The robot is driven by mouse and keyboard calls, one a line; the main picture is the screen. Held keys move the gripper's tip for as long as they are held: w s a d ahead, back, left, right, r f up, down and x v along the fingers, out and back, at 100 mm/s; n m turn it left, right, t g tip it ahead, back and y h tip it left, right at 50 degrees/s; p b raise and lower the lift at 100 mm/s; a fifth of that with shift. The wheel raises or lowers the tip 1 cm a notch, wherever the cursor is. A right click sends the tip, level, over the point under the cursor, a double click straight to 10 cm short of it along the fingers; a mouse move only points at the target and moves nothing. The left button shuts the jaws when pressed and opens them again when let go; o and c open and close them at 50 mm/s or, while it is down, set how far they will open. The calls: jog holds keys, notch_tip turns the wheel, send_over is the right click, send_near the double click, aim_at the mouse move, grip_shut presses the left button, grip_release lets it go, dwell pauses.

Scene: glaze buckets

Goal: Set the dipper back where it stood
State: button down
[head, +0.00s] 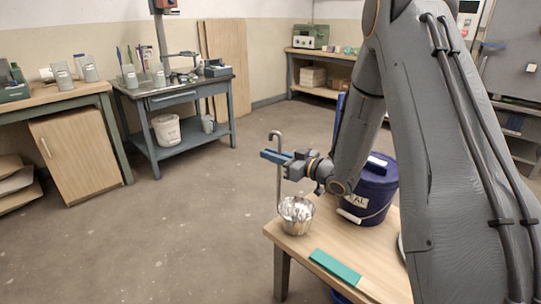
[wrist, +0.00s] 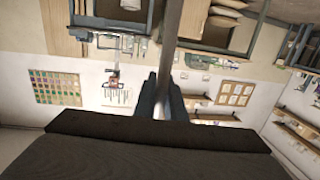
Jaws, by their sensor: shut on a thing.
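My gripper (head: 277,157) is shut on the upright handle of the dipper, below its hooked top. The dipper (head: 278,185) is grey metal, with a long thin handle and a shiny round cup (head: 297,217) at its lower end. The cup is over the left part of the wooden table; I cannot tell whether it touches the top. In the wrist view the handle (wrist: 170,40) runs up between the two fingers (wrist: 162,98). A dark blue bucket (head: 378,192) with a partly hidden white label stands on the table to the right, partly behind my arm.
A green strip (head: 335,266) lies on the wooden table (head: 290,246) near its front. My arm hides much of the right side. A workbench (head: 180,95) with pots and a white bucket (head: 166,130) below stands at the back left. The floor between is clear.

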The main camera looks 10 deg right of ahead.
jog(key=shift+f, duration=0.35)
jog(key=c, duration=1)
grip_release()
jog(key=shift+s+d+f+b, duration=0.1)
jog(key=shift+d+f+b, duration=0.05)
jog(key=shift+b, duration=0.7)
jog(key=shift+s, duration=0.1)
jog(key=shift+p+v, duration=1.9)
jog(key=shift+v, duration=5.4)
